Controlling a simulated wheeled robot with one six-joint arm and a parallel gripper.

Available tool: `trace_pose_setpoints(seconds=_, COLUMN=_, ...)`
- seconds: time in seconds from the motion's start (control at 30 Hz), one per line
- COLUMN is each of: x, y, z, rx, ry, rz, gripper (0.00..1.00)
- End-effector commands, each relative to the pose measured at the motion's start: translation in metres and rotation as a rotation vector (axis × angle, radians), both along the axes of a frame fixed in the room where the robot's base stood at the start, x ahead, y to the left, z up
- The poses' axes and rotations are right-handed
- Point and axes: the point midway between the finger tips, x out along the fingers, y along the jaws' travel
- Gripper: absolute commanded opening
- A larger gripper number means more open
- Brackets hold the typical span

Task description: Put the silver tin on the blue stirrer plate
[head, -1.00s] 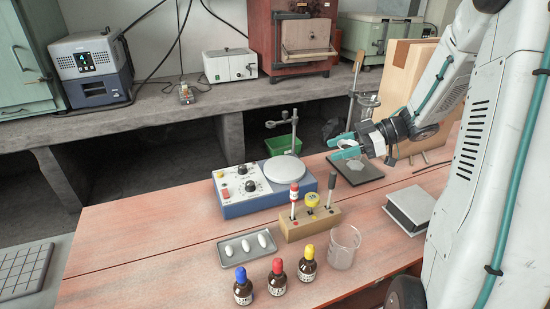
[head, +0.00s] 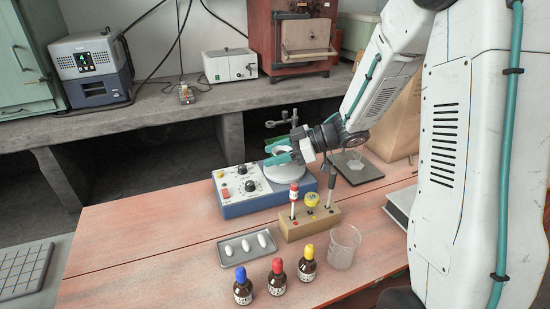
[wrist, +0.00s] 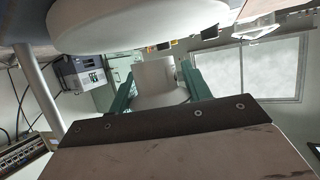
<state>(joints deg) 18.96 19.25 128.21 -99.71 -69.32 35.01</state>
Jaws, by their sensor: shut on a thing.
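My gripper (head: 279,152) is shut on the silver tin (head: 282,150), held between its teal fingers. The tin is over the round pale top of the blue stirrer plate (head: 240,209), towards its back. I cannot tell whether the tin touches the top. In the wrist view, the tin (wrist: 158,78) shows as a pale cylinder between the fingers. The stirrer plate's round top (wrist: 135,28) fills the upper part of that view. The fingers hide part of the tin in the head view.
A metal support rod with a clamp (head: 283,122) stands close behind the gripper. In front are a wooden block with upright tools (head: 293,229), a glass beaker (head: 343,247), a tray with white capsules (head: 228,258) and several dropper bottles (head: 277,281). A dark pad (head: 367,174) lies right.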

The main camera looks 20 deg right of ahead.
Motion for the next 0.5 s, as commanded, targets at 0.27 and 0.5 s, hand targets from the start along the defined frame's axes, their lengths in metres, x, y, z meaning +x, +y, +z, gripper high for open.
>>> trace_pose_setpoints(seconds=0.27, x=-0.0002, y=-0.0005, z=-0.0134, rx=0.000, ry=0.000, rz=0.000, gripper=0.26)
trace_pose_setpoints(seconds=0.5, x=-0.0003, y=-0.0007, z=-0.0168, rx=0.000, ry=0.001, rz=0.000, gripper=0.59)
